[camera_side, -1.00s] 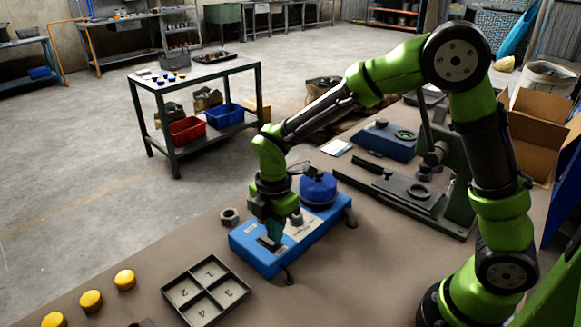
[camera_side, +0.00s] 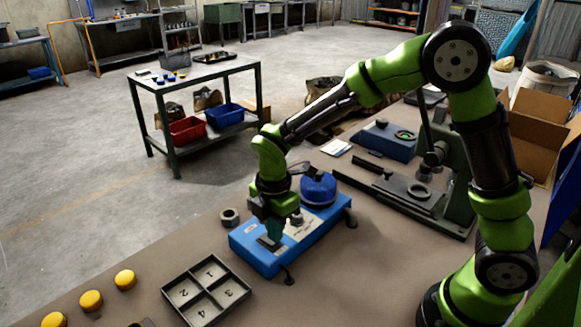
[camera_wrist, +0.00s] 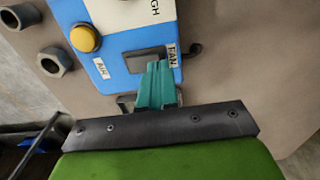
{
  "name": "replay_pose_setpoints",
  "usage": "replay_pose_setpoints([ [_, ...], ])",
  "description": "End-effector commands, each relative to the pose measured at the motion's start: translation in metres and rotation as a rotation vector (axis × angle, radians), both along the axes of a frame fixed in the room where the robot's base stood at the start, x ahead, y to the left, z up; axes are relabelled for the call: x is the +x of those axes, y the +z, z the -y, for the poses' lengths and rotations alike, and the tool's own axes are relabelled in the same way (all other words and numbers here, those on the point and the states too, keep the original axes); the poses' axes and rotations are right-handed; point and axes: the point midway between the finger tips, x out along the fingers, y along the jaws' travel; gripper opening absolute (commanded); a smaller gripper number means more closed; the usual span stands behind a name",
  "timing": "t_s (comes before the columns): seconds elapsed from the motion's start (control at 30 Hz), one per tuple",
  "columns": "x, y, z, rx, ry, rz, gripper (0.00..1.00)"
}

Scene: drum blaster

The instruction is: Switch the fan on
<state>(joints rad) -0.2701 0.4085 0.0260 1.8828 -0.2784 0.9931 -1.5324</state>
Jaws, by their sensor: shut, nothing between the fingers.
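The blue machine (camera_side: 262,259) stands on the brown bench in the side view, with a round blue part (camera_side: 318,188) at its back end. In the wrist view the blue panel (camera_wrist: 127,45) carries a dark rectangular switch (camera_wrist: 140,60) beside a label reading FAN (camera_wrist: 173,54). My gripper (camera_wrist: 159,66) has its teal fingers together and empty, with the tips over the right part of that switch. In the side view my gripper (camera_side: 274,233) points down at the dark switch. The fingers partly hide the switch. I cannot tell whether they touch it or which way it is set.
A yellow button (camera_wrist: 85,38) and a label reading AIR (camera_wrist: 101,68) are on the same panel. Hex nuts (camera_wrist: 54,61) lie beside the machine. A numbered four-compartment tray (camera_side: 235,269) and yellow-topped pieces (camera_side: 91,300) are at front left. A grey-green press (camera_side: 410,193) stands at right.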

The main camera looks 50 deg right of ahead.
Motion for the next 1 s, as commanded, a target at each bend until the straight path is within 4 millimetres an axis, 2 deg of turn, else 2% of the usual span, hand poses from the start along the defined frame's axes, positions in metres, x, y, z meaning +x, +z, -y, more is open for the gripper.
replay_pose_setpoints([
  [1.0,0.0,-0.015,0.0,0.0,-0.001,-0.001,0.0],
])
